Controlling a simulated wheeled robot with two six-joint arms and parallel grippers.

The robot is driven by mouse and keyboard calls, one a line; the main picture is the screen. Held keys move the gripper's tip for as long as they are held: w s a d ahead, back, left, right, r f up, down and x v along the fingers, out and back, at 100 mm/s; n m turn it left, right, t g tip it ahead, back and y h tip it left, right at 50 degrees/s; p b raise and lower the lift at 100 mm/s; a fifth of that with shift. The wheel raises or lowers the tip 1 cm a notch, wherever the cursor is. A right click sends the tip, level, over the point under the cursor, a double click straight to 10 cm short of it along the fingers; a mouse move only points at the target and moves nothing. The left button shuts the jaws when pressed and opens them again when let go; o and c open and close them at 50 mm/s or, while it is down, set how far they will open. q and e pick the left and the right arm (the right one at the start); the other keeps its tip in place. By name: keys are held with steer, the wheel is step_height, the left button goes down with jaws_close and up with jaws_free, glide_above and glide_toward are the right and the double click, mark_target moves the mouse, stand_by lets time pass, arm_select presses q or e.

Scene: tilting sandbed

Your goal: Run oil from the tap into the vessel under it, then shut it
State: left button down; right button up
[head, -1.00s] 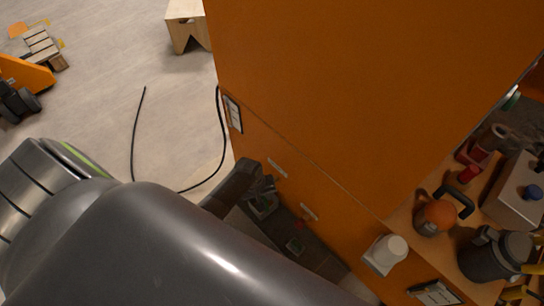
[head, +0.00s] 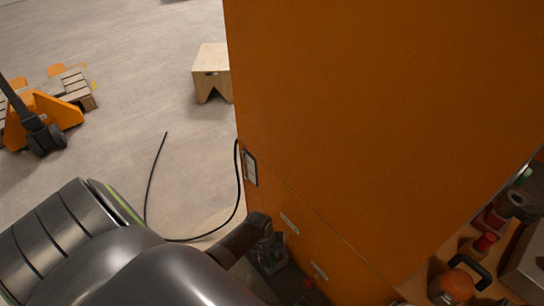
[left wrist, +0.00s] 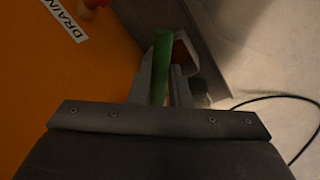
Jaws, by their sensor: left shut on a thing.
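In the left wrist view a flat green bar (left wrist: 161,65), which looks like the tap's handle, stands between the two fingers of my left gripper (left wrist: 165,85). The gripper is shut on it. The tap's body is mostly hidden behind the fingers. In the head view my left gripper (head: 269,252) is small and dark beside the orange cabinet's lower side, partly hidden by my arm. I cannot make out the vessel or any oil flow. My right gripper is in neither view.
The orange cabinet (head: 370,110) fills the middle; its white DRAIN label (left wrist: 63,18) shows close by. A black cable (head: 150,180) lies on the floor. A wooden stool (head: 212,62) and an orange pallet truck (head: 45,115) stand farther off. A shelf at right holds an orange round item (head: 455,286).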

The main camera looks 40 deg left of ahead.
arm_select(q)
steer(key=c, duration=1.3)
jaws_free()
steer(key=shift+c, duration=0.2)
